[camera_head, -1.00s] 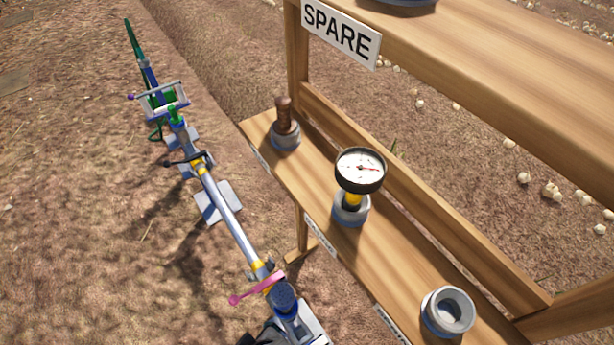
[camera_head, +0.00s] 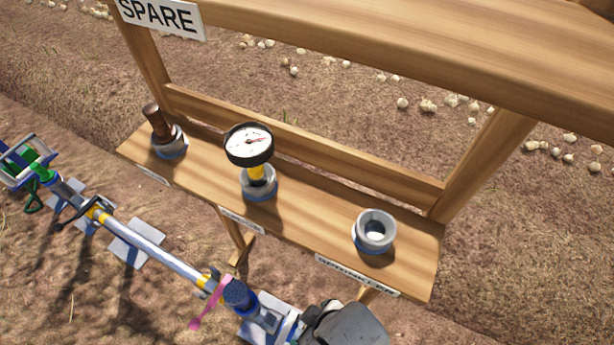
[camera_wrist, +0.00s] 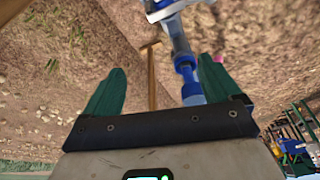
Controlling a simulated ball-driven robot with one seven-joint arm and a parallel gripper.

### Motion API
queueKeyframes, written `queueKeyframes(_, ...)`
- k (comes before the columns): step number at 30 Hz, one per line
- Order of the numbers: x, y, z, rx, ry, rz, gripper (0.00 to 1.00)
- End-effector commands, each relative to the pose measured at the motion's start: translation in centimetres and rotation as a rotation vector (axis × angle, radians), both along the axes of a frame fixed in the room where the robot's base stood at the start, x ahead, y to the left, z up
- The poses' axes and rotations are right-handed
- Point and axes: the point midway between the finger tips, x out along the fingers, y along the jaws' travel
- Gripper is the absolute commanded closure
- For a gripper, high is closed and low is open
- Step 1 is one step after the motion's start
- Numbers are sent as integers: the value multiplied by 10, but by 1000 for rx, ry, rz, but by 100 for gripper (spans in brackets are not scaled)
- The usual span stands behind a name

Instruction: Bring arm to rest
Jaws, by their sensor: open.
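My gripper (camera_wrist: 163,82) shows in the wrist view with its two green fingers spread wide apart. Nothing is held between them. Beyond the fingers are bare soil, a thin wooden post (camera_wrist: 151,75) and a pipe with blue fittings (camera_wrist: 182,55), all apart from the fingers. I cannot make out the gripper in the head view, where a dark grey rounded part (camera_head: 345,325) shows at the bottom edge.
A wooden stand (camera_head: 320,235) with a SPARE sign (camera_head: 160,15) holds a brown-topped fitting (camera_head: 166,135), a pressure gauge (camera_head: 250,146) and an open grey ring fitting (camera_head: 375,230). A pipeline (camera_head: 150,245) runs along the ground in front. Onions (camera_head: 427,105) lie behind.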

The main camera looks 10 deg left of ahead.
Motion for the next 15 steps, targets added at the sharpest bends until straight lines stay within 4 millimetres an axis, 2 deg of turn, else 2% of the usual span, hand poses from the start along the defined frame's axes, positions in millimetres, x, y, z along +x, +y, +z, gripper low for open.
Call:
queueKeyframes(1, 8, -28, 0, -15, 10, -91, 10)
queueKeyframes(4, 17, -82, 1, -40, 33, -277, 10)
queueKeyframes(7, 17, -134, 3, -64, 58, -460, 10)
queueKeyframes(12, -3, -213, 9, -100, 103, -762, 10)
queueKeyframes(15, -21, -246, 12, -116, 128, -907, 10)
